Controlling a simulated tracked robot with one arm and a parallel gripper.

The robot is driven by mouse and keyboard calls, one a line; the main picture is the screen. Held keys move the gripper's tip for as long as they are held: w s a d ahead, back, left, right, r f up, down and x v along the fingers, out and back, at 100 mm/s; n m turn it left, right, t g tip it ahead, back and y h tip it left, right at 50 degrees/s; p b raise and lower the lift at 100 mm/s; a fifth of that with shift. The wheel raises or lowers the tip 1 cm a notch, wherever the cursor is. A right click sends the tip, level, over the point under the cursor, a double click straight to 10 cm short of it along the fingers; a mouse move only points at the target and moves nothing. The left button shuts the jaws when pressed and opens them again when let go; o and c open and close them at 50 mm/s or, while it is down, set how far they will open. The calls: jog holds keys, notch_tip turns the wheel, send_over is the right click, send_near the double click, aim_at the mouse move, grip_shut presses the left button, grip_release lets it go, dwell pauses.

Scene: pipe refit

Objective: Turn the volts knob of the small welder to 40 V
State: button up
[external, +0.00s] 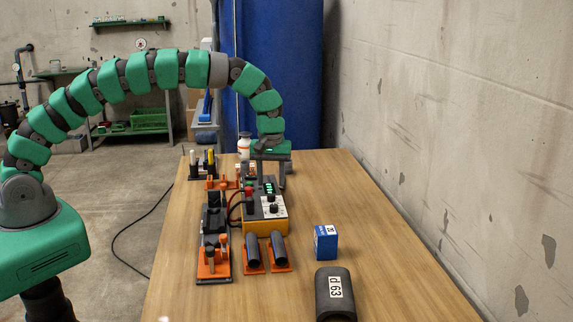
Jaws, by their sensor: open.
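The small welder (265,225) is an orange and dark box on the wooden table, with a light front panel. A dark volts knob appears on that panel (273,208), but its setting is too small to read. A green-lit display (269,187) shows above it, and a red button or knob (249,192) sits to the left. My gripper (270,184) points down above the far part of the welder, behind the panel knob. Its jaws are open with nothing seen between them. Whether it touches the welder cannot be told.
An orange-and-black clamp fixture (214,240) stands left of the welder. Two dark pipe pieces on orange holders (254,252) lie in front. A blue box (326,243) and a dark pipe fitting marked d 63 (335,295) stand at right. A white bottle (244,146) stands behind.

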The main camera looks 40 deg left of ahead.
aim_at(272, 194)
jog(key=shift+f, duration=2.3)
grip_shut()
